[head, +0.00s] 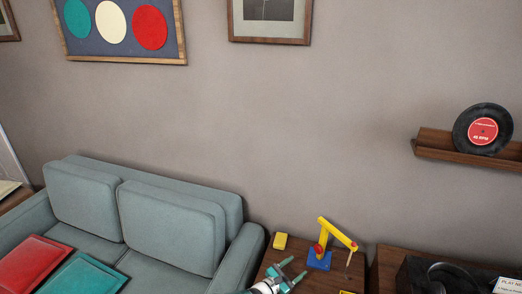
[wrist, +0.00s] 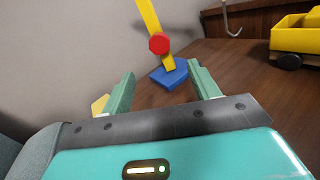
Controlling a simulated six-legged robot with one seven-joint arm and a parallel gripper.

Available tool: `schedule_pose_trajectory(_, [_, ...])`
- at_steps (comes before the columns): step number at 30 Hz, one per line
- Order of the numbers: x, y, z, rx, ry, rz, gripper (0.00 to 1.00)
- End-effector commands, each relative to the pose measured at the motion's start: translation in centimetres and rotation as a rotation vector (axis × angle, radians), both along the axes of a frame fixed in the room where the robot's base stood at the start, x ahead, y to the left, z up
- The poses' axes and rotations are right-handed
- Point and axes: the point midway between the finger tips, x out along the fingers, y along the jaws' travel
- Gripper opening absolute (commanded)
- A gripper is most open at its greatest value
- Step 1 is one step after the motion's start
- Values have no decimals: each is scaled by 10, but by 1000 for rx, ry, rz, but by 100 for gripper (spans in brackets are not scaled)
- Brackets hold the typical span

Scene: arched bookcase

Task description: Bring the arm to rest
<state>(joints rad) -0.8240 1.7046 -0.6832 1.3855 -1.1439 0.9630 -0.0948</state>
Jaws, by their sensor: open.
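My gripper (head: 288,272) shows at the bottom of the head view, low over a small wooden side table (head: 312,279) beside the sofa. In the wrist view my gripper (wrist: 160,90) has its two teal fingers spread wide, with nothing held between them. A toy crane with a blue base (head: 319,260), a yellow arm and red knobs stands on the table. In the wrist view its blue base (wrist: 169,75) shows beyond and between the fingertips, apart from them. A yellow block (head: 280,240) sits at the table's back left, partly hidden behind the left finger in the wrist view.
A grey-blue sofa (head: 170,225) with red and teal cushions stands at the left. A dark cabinet (head: 395,256) with headphones (head: 450,277) is at the right. A wall shelf (head: 450,148) holds a record (head: 483,129). A yellow toy vehicle (wrist: 297,36) is right of the crane.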

Motion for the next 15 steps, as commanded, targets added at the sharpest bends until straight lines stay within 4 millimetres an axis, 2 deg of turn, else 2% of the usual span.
schedule_pose_trajectory(5, [-2, -8, 23, 81, -41, -86, 61])
schedule_pose_trajectory(15, [-23, -29, 91, 353, -168, -362, 61])
